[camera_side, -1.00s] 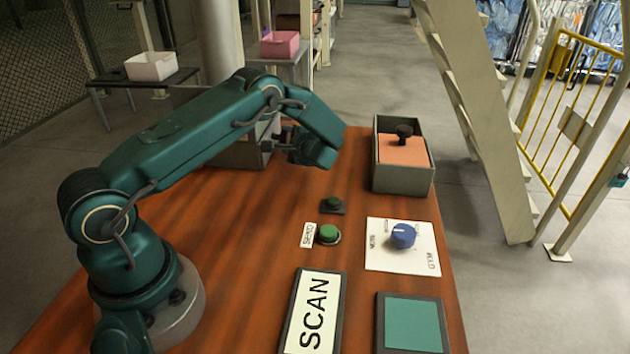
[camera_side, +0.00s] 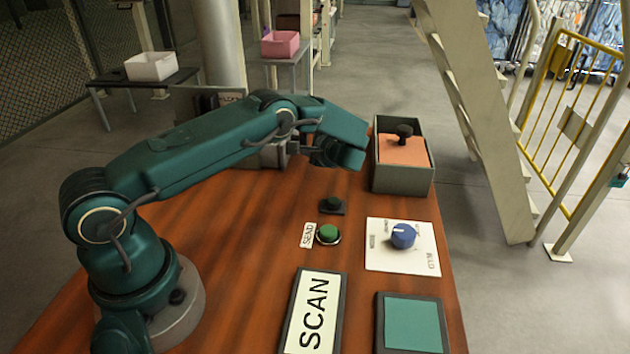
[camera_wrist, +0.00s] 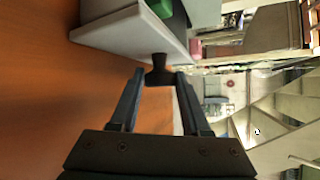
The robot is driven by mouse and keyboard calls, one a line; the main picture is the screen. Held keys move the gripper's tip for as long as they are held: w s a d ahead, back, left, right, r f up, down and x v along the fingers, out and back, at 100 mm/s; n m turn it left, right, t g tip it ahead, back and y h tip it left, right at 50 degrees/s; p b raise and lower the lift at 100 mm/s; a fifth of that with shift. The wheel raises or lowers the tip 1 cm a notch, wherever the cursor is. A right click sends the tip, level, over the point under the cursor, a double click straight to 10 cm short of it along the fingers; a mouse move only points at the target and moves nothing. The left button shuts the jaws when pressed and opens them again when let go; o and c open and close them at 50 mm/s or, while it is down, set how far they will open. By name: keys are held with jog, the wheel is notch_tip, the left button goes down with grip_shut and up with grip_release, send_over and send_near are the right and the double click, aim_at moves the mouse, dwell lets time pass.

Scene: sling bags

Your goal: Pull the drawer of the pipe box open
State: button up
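The pipe box is a grey box at the far left of the table, mostly behind my arm in the side view; a light grey part (camera_side: 268,155) shows below the arm. In the wrist view a pale panel (camera_wrist: 125,35) carries a black knob (camera_wrist: 159,72). A green item (camera_wrist: 160,8) and a dark hollow show behind the panel. My gripper (camera_wrist: 159,76) is open, its two fingers on either side of the knob near the tips, with small gaps visible. In the side view my gripper is largely hidden by the wrist. How far the drawer stands out is hard to tell.
A grey box with an orange lid and black knob (camera_side: 404,150) stands close right of my wrist. A green button (camera_side: 328,234), a blue dial (camera_side: 402,235), a SCAN sign (camera_side: 313,312) and a teal pad (camera_side: 412,322) lie nearer the front.

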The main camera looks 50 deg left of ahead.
jog(key=shift+o, duration=0.4)
jog(key=shift+v, duration=2.6)
jog(key=shift+o, duration=0.3)
